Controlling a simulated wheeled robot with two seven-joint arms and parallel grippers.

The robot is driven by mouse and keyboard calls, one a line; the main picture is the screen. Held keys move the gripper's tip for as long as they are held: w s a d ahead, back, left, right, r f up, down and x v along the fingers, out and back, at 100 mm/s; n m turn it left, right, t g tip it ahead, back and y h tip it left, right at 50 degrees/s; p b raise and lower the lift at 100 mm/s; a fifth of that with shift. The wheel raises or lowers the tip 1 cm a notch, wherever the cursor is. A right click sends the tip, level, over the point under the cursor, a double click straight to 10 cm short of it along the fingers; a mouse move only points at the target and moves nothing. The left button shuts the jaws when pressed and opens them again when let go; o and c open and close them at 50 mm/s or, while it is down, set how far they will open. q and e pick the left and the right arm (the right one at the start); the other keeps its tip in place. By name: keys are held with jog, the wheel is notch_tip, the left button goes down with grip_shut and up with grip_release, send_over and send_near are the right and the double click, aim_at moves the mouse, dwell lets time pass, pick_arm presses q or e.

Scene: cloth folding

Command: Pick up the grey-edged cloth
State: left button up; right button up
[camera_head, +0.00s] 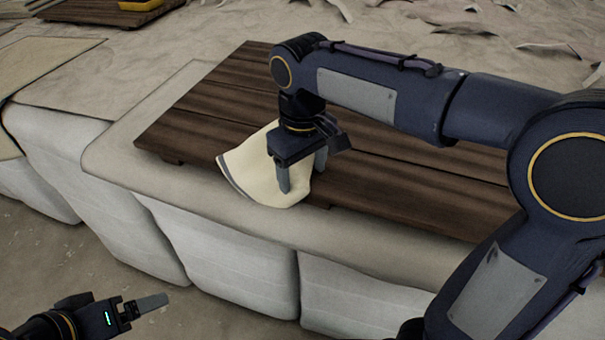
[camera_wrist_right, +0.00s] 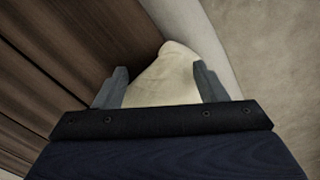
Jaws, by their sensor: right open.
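The grey-edged cloth (camera_head: 257,168) is cream with a dark grey edge on its left side. It lies partly on the dark wooden slatted board and hangs over the board's front edge. My right gripper (camera_head: 302,180) is over the cloth, pointing down, with its fingers apart. In the right wrist view the cloth (camera_wrist_right: 165,75) shows between the two open fingers (camera_wrist_right: 160,85); whether they touch it I cannot tell. Part of the cloth is hidden behind the gripper. My left gripper (camera_head: 140,307) is low at the bottom left, away from the cloth; its jaw state is unclear.
The wooden board (camera_head: 215,100) rests on a pale covered block (camera_head: 120,160) with a front edge that drops off. Another pale block (camera_head: 45,80) stands at the left. A second wooden board (camera_head: 100,10) with a yellow item lies at the back. My right arm crosses above the board.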

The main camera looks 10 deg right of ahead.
jog(key=c, duration=0.5)
jog(key=shift+c, duration=1.1)
grip_shut()
jog(key=shift+f, duration=0.1)
notch_tip(320, 180, up, 12)
jog(key=p, duration=0.9)
